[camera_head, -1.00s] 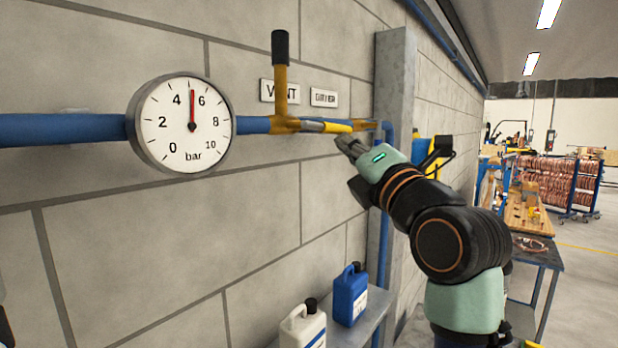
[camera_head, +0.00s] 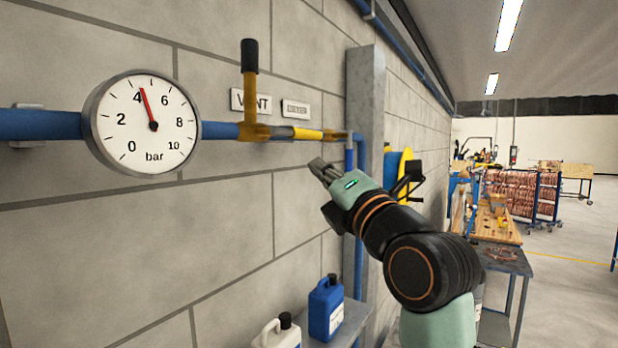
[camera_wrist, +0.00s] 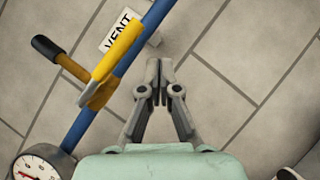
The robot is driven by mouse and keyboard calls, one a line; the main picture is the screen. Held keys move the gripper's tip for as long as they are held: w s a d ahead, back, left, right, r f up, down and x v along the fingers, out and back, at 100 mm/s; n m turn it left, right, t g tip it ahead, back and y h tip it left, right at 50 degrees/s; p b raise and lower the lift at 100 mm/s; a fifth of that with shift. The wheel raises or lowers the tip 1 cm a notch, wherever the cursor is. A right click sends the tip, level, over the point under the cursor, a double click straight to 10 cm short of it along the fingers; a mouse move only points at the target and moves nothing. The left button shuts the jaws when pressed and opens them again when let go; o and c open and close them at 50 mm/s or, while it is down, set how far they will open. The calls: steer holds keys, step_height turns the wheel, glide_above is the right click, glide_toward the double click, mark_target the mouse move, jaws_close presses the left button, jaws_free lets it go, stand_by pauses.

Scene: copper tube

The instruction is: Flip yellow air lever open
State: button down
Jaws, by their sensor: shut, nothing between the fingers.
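The yellow lever (camera_head: 308,134) lies along the blue pipe (camera_head: 220,130) on the wall, roughly parallel to it. It also shows in the wrist view (camera_wrist: 118,50), left of my fingers. My gripper (camera_head: 319,167) is below the yellow lever's right end in the head view, with a visible gap. In the wrist view my gripper (camera_wrist: 158,68) has its fingertips together, empty, and apart from the lever.
A round gauge (camera_head: 143,124) reads a little above 4 bar. A VENT sign (camera_head: 250,101) and a smaller sign (camera_head: 295,108) are on the wall. A grey column (camera_head: 364,105) stands to the right. A blue jug (camera_head: 326,306) and a white jug (camera_head: 276,333) are below.

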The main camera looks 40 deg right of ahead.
steer(key=s+d+f+b, duration=0.1)
steer(key=s+f, duration=0.5)
steer(key=s, duration=0.2)
steer(key=shift+s+d+b, duration=0.15)
steer(key=shift+d+b, duration=0.2)
steer(key=shift+d, duration=0.05)
